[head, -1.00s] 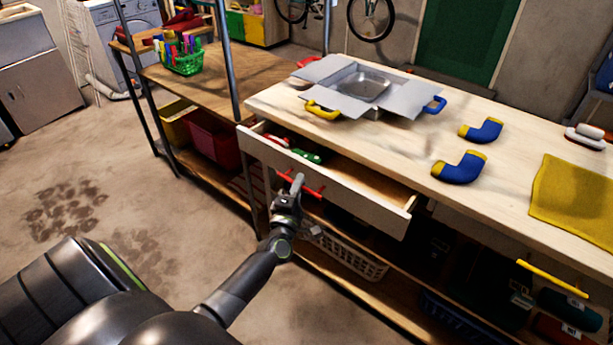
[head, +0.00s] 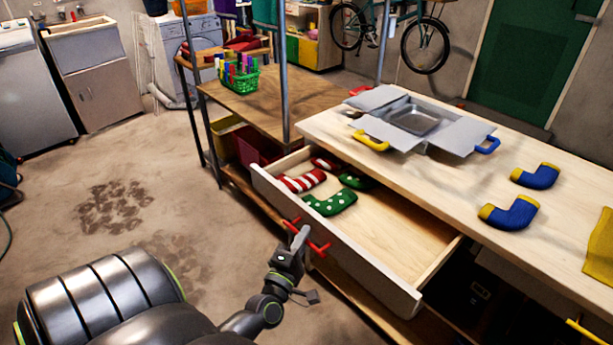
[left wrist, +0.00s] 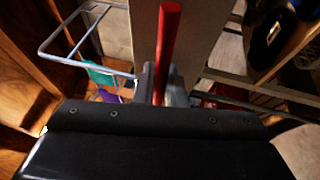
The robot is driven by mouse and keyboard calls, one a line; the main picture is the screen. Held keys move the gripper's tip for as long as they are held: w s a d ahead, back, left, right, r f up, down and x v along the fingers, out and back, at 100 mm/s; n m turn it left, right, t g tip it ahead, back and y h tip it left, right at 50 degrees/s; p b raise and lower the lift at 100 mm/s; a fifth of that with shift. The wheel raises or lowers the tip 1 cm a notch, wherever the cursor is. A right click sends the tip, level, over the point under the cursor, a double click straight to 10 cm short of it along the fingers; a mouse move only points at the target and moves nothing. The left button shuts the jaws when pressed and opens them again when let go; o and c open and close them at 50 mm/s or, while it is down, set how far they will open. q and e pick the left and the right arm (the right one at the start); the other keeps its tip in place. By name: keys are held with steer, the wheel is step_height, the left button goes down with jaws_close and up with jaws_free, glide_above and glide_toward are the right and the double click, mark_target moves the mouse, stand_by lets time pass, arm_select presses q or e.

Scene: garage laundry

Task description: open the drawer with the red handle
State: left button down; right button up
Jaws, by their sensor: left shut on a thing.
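The drawer (head: 345,243) under the light wooden workbench stands well open. Its red handle (head: 319,248) is on the middle of the front panel. My left gripper (head: 300,238) is at the handle and shut on it. In the left wrist view the red handle (left wrist: 168,45) runs up from between the fingers, in front of the pale drawer front. Inside the drawer are a red-and-white striped sock-shaped thing (head: 303,181), a green one with white dots (head: 331,203) and others partly hidden at the back. My right gripper is not in view.
On the workbench (head: 450,190) are an open-flapped box (head: 418,120) and two blue-and-yellow bent pieces (head: 510,214). A shelf with a green basket of markers (head: 238,77) stands behind.

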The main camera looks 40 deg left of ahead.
arm_select(q)
steer(key=c, duration=1.5)
jaws_free()
steer(key=shift+c, duration=0.2)
steer(key=shift+o, duration=0.2)
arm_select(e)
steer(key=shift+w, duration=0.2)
